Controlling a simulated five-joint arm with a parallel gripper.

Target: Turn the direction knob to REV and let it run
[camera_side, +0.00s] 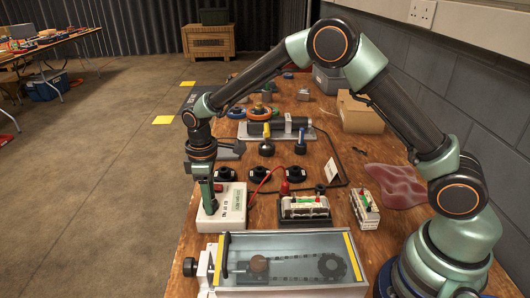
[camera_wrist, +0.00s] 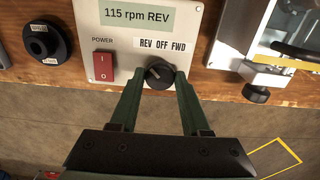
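The direction knob (camera_wrist: 159,74) is a black round knob on a white control box (camera_wrist: 190,20). Its pale pointer mark leans to the upper left, toward REV on the label reading REV OFF FWD (camera_wrist: 162,44). The display (camera_wrist: 136,15) reads 115 rpm REV. In the wrist view my gripper (camera_wrist: 160,73) has one finger on each side of the knob, very close to it; I cannot tell whether they press on it. In the side view my gripper (camera_side: 208,208) reaches down at the box (camera_side: 234,203) and hides the knob.
A red power rocker (camera_wrist: 103,66) sits left of the knob. A clear-covered conveyor unit (camera_side: 290,264) stands close in front of the box. A red lead (camera_side: 262,181) and several black round parts (camera_side: 266,148) lie behind it. The left table edge is near.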

